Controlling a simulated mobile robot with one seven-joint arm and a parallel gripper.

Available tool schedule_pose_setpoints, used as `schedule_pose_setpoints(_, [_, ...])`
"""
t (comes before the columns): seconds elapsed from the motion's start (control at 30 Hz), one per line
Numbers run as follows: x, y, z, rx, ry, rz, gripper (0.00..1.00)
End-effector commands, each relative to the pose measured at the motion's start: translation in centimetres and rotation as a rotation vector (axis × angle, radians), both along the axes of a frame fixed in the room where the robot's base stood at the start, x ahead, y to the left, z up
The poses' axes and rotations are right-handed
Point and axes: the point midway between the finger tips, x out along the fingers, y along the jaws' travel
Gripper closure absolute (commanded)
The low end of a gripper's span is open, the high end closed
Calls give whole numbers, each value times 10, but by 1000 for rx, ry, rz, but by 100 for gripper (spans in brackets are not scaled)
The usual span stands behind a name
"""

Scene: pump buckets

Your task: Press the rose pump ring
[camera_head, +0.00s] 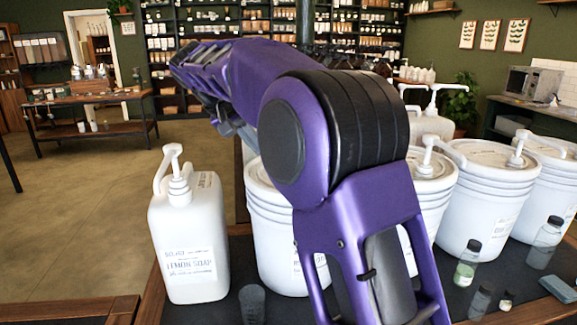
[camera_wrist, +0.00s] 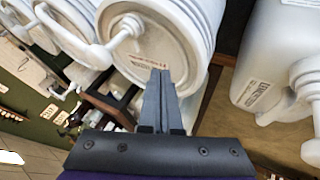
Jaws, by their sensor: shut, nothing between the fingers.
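My gripper (camera_wrist: 161,74) is shut and empty in the wrist view, its fingers pointing at a white bucket (camera_wrist: 180,45). That bucket has a round lid, a small lid label and a white pump (camera_wrist: 128,28), whose base collar shows left of and above the fingertips. Whether the fingertips touch the bucket, I cannot tell. More white pump buckets stand to the right, including one with a pump (camera_head: 432,150) and one farther right (camera_head: 490,195). No label that I can read says rose.
A white lemon soap jug (camera_head: 188,240) with a pump stands at the left, and also at the right of the wrist view (camera_wrist: 275,65).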

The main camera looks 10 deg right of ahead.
Motion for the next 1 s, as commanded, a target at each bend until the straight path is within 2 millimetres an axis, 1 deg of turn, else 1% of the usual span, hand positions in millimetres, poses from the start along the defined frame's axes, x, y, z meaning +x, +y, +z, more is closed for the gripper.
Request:
schedule_pose_setpoints(0.17, [5,-6,-11,-1,0,0,100])
schedule_pose_setpoints(0.27, [11,-15,-25,-1,2,-2,100])
schedule_pose_setpoints(0.6, [38,-49,-83,-1,2,-1,100])
schedule_pose_setpoints(0.7, [38,-66,-79,0,-2,-2,100])
schedule_pose_setpoints(0.8, [38,-77,-79,1,-2,-1,100])
schedule_pose_setpoints(1.0, [38,-86,-79,-1,-1,2,100])
